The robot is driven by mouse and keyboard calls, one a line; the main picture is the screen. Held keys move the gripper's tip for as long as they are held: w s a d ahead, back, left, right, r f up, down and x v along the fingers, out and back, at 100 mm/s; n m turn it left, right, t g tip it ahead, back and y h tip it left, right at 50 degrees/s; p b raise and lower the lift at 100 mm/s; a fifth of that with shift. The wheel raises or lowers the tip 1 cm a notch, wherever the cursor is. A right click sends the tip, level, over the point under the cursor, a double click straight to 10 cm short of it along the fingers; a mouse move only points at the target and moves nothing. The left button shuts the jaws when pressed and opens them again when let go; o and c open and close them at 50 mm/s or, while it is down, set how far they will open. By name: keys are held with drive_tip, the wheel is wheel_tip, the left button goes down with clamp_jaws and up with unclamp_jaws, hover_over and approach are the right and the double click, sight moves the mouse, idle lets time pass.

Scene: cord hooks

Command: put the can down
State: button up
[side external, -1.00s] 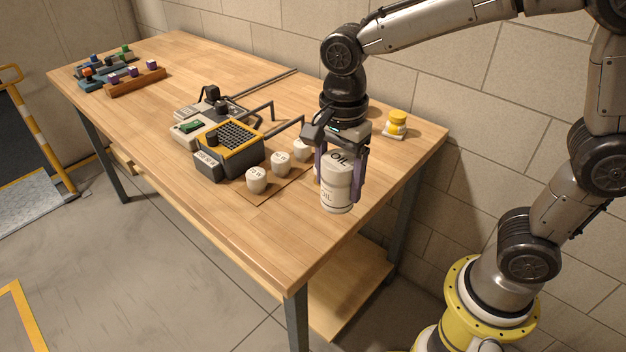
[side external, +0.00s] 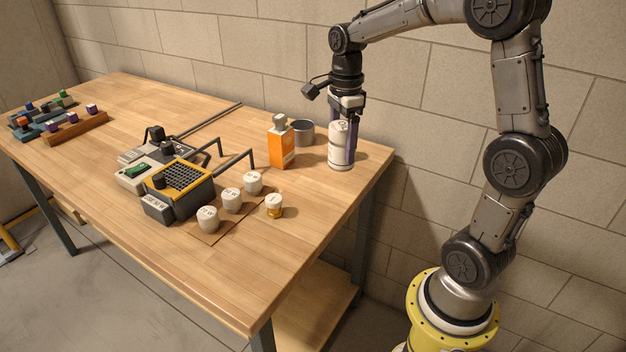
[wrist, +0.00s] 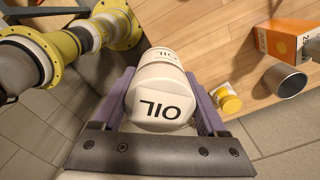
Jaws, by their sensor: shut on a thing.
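The can (side external: 340,150) is white and marked OIL. It stands upright between the purple fingers of my gripper (side external: 342,135), over the back right corner of the table. My gripper is shut on the can. I cannot tell for certain whether its base touches the wood. In the wrist view the can (wrist: 160,95) fills the space between both fingers of my gripper (wrist: 162,100), with the OIL label on its top facing the camera. Its base is hidden there.
An orange box (side external: 281,150) and a grey cup (side external: 302,132) stand left of the can. The table's front right is clear.

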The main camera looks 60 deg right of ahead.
drive_tip(key=shift+s+d, duration=0.2)
drive_tip(key=shift+d, duration=0.35)
drive_tip(key=shift+w+d+f, duration=0.15)
drive_tip(key=shift+d, duration=0.1)
drive_tip(key=w+d+f, duration=0.1)
drive_tip(key=w+f, duration=0.2)
drive_tip(key=w, duration=0.1)
drive_tip(key=w+d+f, duration=0.2)
drive_tip(key=w+f, duration=0.1)
drive_tip(key=w+d+f, duration=0.2)
drive_tip(key=w+f, duration=0.1)
drive_tip(key=w, duration=0.1)
drive_tip(key=shift+w+d, duration=0.25)
drive_tip(key=shift+w, duration=0.1)
drive_tip(key=shift+w+d+f, duration=0.1)
drive_tip(key=shift+w+f, duration=0.05)
drive_tip(key=shift+f, duration=0.8)
drive_tip(key=shift+w+d+f, duration=0.1)
drive_tip(key=shift+f, duration=0.85)
drive_tip(key=shift+f, duration=0.1)
